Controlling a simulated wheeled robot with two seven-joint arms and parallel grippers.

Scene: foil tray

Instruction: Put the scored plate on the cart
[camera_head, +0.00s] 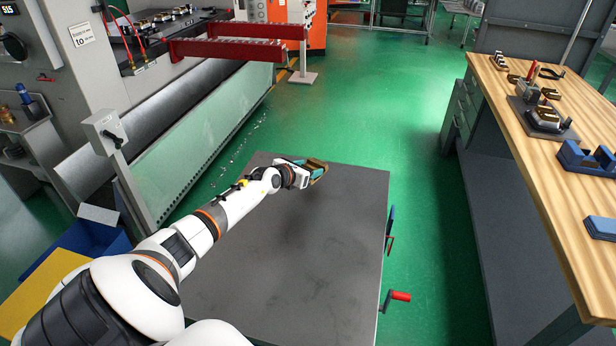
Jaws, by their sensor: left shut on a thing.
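My left arm reaches in from the lower left across the cart (335,250), which has a flat dark grey top. My left gripper (305,174) is at the far edge of the cart top, near its middle. It is shut on a small brown and teal piece, which seems to be the scored plate (318,166). The piece is small in view, so I cannot see any scoring. I cannot tell whether it touches the cart top or is held above it. My right gripper is not in view.
A wooden workbench (545,150) with fixtures, blue holders (585,158) and a blue block (601,228) stands at the right. A large machine with a roller (165,130) stands at the left. A red-handled crank (399,296) juts from the cart's right side. The cart top is otherwise bare.

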